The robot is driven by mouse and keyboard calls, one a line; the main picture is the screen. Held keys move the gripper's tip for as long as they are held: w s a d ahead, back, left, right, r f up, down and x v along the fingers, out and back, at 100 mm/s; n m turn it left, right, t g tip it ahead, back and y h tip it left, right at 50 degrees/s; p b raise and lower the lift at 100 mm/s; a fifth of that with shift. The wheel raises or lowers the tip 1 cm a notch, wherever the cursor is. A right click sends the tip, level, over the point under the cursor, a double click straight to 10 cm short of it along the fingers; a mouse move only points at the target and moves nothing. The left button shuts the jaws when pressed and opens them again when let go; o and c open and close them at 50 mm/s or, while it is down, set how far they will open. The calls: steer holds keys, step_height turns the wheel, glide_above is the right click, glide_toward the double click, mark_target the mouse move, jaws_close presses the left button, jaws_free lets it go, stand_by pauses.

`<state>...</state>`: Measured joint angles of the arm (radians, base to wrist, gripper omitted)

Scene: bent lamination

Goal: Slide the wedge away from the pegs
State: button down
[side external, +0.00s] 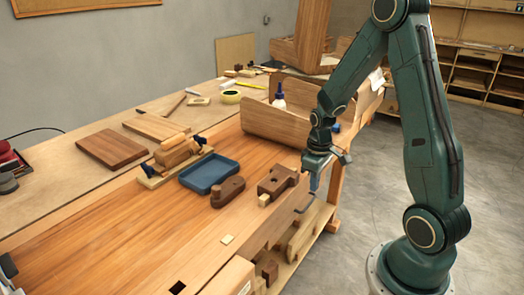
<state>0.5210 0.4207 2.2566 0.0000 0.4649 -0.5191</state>
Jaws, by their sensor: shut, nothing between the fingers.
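My gripper (314,186) points down at the bench's right front edge, just right of a brown wooden block (279,180). Its fingers are shut and empty; whether it touches the block or bench edge is unclear. A small pale wood piece (264,200) sits at the block's near end. A light wooden form with blue-handled clamps (172,158) sits further left on the bench. I cannot tell which piece is the wedge, and no pegs can be made out at this size.
A blue tray (210,174) and a dark wooden plane (228,191) sit left of the brown block. A curved wood panel (272,124) and a glue bottle (279,96) stand behind. The near left bench top (110,235) is mostly clear.

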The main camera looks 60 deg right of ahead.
mark_target(280, 169)
steer(key=shift+w, duration=2.05)
steer(key=shift+w, duration=4)
steer(key=shift+s, duration=0.15)
